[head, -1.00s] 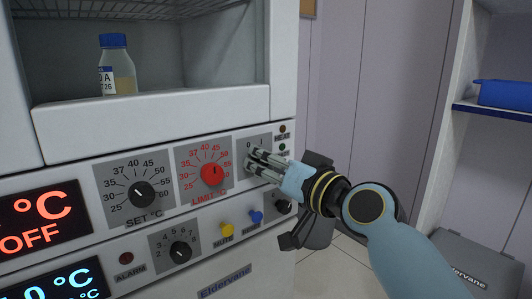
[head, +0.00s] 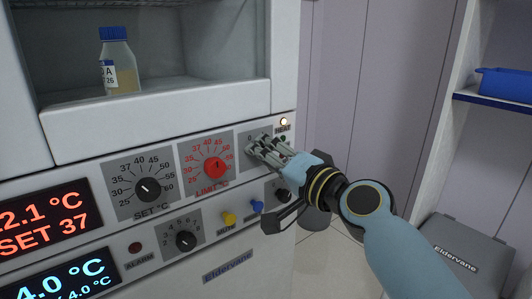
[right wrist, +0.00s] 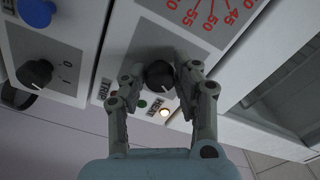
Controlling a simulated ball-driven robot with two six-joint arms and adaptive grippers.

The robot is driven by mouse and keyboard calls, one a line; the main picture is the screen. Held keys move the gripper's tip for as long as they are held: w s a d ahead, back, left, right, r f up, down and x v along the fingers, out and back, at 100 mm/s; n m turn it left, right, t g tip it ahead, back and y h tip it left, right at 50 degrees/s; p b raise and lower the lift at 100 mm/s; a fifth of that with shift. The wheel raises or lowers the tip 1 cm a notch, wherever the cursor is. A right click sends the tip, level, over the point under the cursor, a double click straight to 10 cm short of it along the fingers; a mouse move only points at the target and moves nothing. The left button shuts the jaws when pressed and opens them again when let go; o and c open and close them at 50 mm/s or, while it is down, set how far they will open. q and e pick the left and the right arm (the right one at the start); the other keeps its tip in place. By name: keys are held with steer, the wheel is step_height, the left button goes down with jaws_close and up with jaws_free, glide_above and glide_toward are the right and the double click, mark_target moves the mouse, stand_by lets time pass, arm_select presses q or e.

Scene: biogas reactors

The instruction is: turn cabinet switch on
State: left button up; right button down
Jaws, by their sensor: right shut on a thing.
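The white cabinet (head: 160,124) fills the left of the head view. Its switch is a black rotary knob (right wrist: 158,74), seen in the right wrist view between my fingers; in the head view my fingers hide it. My right gripper (head: 258,146) is shut on this knob at the panel's right end, and it also shows in the right wrist view (right wrist: 160,72). The HEAT lamp (head: 284,122) is lit. The upper display (head: 44,218) shows red digits and "SET 37". My left gripper is not in view.
The red limit knob (head: 215,167) and black set knob (head: 148,189) sit left of the switch. Yellow (head: 229,218) and blue (head: 257,207) buttons are just below. A bottle (head: 118,62) stands inside the cabinet. A blue bin (head: 505,87) is on a shelf at right.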

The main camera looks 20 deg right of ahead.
stand_by(0.3)
steer(key=c, duration=1)
jaws_free()
steer(key=shift+s, duration=0.1)
steer(key=v, duration=1.2)
